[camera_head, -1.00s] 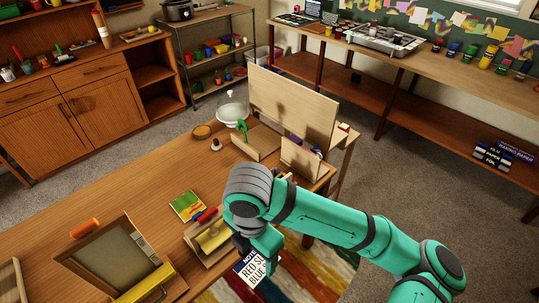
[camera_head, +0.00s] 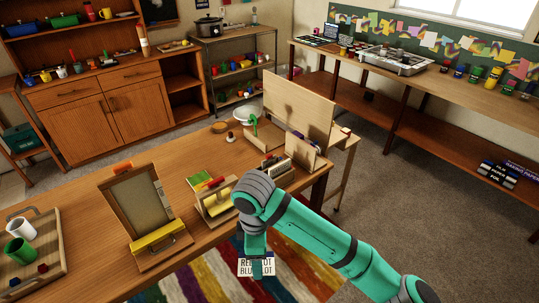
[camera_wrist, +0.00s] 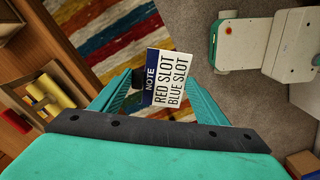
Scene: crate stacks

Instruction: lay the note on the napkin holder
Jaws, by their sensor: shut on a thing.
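The note (camera_head: 257,267) is a small white card with a dark blue band marked NOTE and the words RED SLOT and BLUE SLOT. It also shows in the wrist view (camera_wrist: 174,82). My gripper (camera_head: 256,252) is shut on the note and holds it over the striped rug, beside the table's front edge. A wooden holder with upright panels and pale sheets (camera_head: 273,168) stands near the table's right end; it may be the napkin holder, but I cannot tell for sure. The note is apart from it, and my arm covers part of the table edge.
A wooden stand with a yellow roll (camera_head: 214,203) is on the table (camera_head: 88,204), left of my arm. A framed board (camera_head: 140,205) and a tray with mugs (camera_head: 45,262) stand further left. Tall wooden panels (camera_head: 300,112) rise at the right end.

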